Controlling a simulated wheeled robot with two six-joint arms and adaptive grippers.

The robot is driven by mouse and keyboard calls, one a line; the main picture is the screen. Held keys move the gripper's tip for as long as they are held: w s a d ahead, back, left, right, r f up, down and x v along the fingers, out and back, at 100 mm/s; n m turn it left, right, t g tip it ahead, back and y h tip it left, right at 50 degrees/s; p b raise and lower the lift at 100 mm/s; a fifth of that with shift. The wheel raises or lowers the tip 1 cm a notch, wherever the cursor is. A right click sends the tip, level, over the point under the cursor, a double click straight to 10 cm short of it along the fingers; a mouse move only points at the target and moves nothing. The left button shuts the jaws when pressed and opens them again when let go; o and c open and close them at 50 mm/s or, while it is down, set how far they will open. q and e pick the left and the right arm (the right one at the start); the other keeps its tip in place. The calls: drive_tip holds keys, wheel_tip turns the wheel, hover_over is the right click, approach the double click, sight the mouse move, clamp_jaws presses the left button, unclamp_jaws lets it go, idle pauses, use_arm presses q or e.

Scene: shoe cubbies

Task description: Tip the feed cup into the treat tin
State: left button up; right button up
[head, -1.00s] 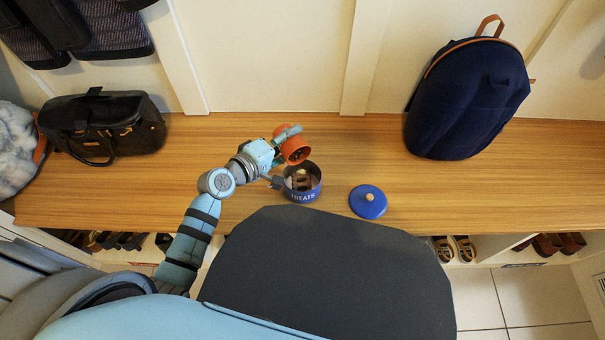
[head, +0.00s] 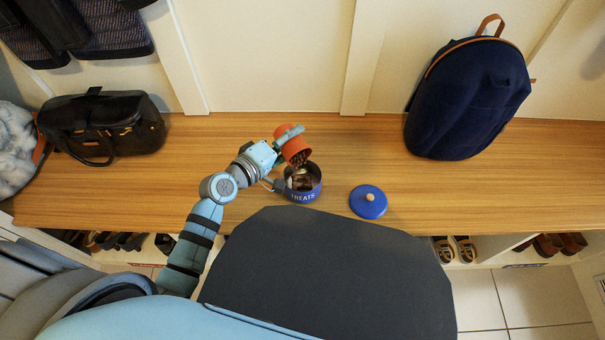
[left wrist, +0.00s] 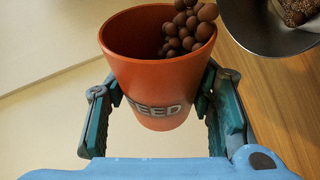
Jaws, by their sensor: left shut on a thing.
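The feed cup (head: 293,146) is orange and tilted, its mouth facing down toward the treat tin. My left gripper (head: 284,140) is shut on the cup, behind and above the tin. In the left wrist view the cup (left wrist: 150,85) shows part of its lettering between the two fingers (left wrist: 160,112), with round brown pellets at its rim. The treat tin (head: 303,195) is blue, open and upright on the bench, with brown and pale contents. Its dark rim and inside show in the left wrist view (left wrist: 262,36). My right gripper is not in view.
The blue lid (head: 368,203) with a tan knob lies right of the tin on the wooden bench (head: 350,143). A black bag (head: 105,125) stands at left and a navy backpack (head: 467,100) at right. Shoes sit in the cubbies below. The bench between lid and backpack is clear.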

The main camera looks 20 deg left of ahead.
use_arm(q)
drive_tip(key=shift+f, duration=0.1)
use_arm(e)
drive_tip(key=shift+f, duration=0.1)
use_arm(q)
drive_tip(key=shift+s+d+f+m+b, duration=0.1)
drive_tip(key=shift+m+b, duration=0.2)
drive_tip(key=shift+b, duration=0.15)
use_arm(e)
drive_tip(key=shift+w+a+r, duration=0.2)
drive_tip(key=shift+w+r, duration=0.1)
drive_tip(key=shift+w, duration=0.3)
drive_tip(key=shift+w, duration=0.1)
use_arm(q)
drive_tip(key=shift+f+b, duration=0.15)
drive_tip(key=shift+b, duration=0.15)
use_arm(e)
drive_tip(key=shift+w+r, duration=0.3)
use_arm(q)
drive_tip(key=shift+s+d+m+t, duration=0.1)
drive_tip(key=shift+m+t, duration=0.2)
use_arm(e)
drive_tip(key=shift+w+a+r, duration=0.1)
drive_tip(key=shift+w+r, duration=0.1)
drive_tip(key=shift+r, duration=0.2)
